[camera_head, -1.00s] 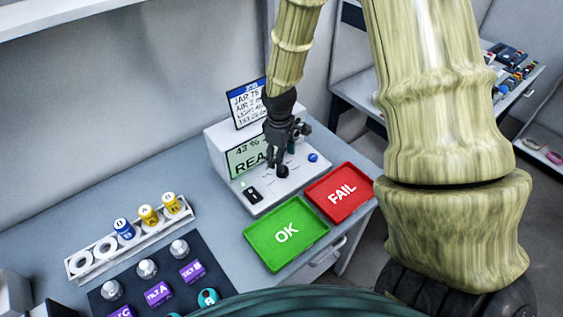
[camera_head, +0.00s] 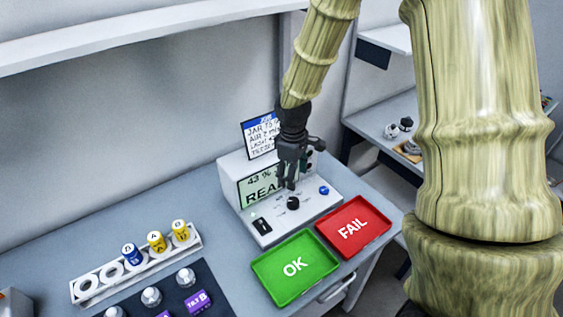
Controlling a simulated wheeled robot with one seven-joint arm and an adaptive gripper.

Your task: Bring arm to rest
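My arm, with a bamboo-like surface, comes down from the top right. My dark gripper (camera_head: 290,180) hangs fingers down just above a black knob (camera_head: 293,203) on the white tester (camera_head: 318,203). Whether it touches the knob is hard to tell, and its fingers look close together, but their opening does not show clearly. The tester's screen (camera_head: 262,190) reads 43 % and part of a word starting REA, partly hidden by my gripper. A blue button (camera_head: 324,190) and a black switch (camera_head: 261,224) also sit on the tester.
A green OK tray (camera_head: 282,285) and a red FAIL tray (camera_head: 372,240) lie empty in front of the tester. A white rack (camera_head: 195,240) holds yellow and blue vials. A dark mat (camera_head: 222,285) carries jars and purple blocks. A notice card (camera_head: 259,138) stands behind; a shelf (camera_head: 120,48) runs above.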

